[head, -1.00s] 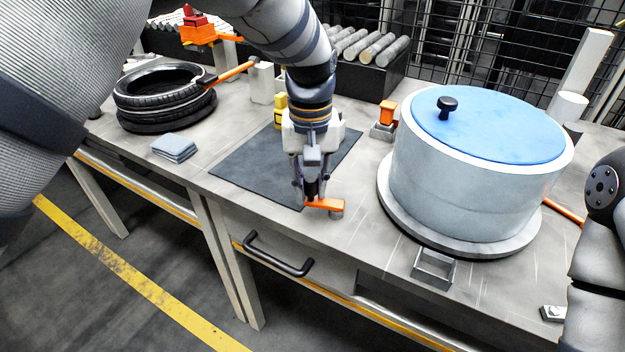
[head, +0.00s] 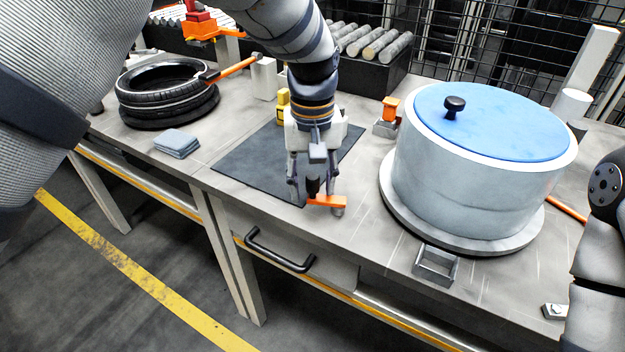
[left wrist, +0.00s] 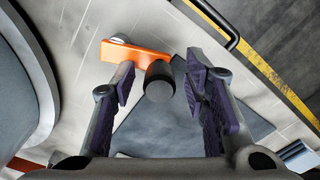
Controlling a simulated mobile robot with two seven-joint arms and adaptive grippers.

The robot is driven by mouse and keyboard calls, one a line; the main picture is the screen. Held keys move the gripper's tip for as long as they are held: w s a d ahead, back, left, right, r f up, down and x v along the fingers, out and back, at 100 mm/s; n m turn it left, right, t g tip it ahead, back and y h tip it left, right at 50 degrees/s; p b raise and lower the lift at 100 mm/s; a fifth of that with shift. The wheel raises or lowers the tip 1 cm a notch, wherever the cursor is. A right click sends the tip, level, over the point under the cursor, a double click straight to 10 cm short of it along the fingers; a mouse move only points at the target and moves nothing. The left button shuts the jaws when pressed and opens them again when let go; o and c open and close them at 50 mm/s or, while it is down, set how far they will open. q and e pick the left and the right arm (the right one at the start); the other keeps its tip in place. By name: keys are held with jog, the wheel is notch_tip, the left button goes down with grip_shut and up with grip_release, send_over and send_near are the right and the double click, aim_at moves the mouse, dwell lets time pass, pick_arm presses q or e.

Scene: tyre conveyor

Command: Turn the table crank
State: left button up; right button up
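The table crank is an orange arm (head: 328,202) with a black knob, on the table top near the front edge. In the left wrist view its orange arm (left wrist: 137,53) points to the upper left, and its upright black knob (left wrist: 159,83) stands between my fingers. My left gripper (head: 313,188) points down over the crank; it also shows in the left wrist view (left wrist: 161,86). Its fingers are spread, with a visible gap on the knob's right side and a smaller one on its left. My right gripper is out of view.
A large grey drum (head: 470,190) with a blue top stands to the right. A dark mat (head: 250,163) lies behind and left of the crank. Stacked tyres (head: 165,100) sit at the far left. A black handle (head: 278,252) is on the table's front.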

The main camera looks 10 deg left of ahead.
pick_arm(q)
notch_tip(320, 180, up, 12)
dwell(0.4)
